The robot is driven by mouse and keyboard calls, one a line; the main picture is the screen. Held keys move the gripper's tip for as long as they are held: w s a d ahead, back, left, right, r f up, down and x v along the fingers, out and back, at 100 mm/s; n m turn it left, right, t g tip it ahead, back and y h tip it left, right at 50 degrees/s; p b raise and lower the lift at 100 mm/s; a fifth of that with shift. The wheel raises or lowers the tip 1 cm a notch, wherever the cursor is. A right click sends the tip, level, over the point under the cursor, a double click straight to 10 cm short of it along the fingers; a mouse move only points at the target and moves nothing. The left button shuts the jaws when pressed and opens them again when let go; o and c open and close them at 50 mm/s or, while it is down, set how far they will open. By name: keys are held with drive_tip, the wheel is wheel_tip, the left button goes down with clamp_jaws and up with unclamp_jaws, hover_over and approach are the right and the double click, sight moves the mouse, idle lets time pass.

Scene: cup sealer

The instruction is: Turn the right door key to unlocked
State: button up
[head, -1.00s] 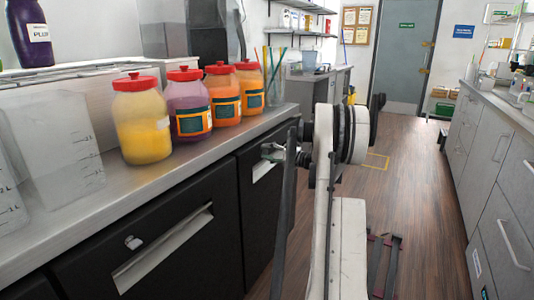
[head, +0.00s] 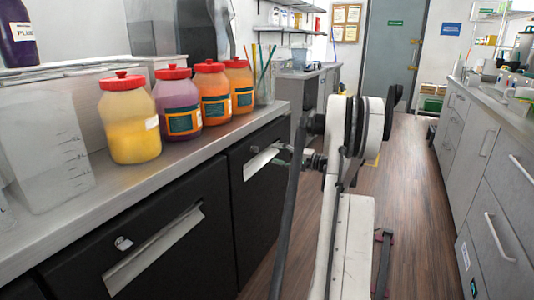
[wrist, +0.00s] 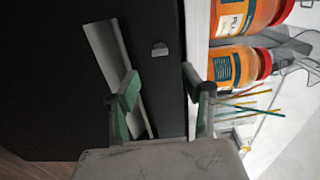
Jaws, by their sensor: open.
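The right door (head: 257,205) of the black cabinet is closed, with a silver slanted handle (head: 262,162). Its small silver key (head: 254,149) is at the door's upper part, just above the handle. In the wrist view the key (wrist: 160,49) shows ahead of the fingers, between their lines, and nothing touches it. Whether it is turned is too small to tell. My gripper (head: 284,155) is small and partly hidden by my arm in the head view, to the right of the key. The wrist view shows its green-padded fingers (wrist: 160,92) apart and empty.
The left door (head: 130,235) has its own key (head: 123,243) and handle. The metal countertop (head: 175,150) above holds several red-lidded jars (head: 130,118) and a glass with straws (head: 264,88). Grey drawers (head: 495,190) line the right side; the wooden floor between is open.

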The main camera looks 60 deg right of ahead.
drive_tip(key=shift+s+d, duration=0.15)
drive_tip(key=shift+s, duration=1.15)
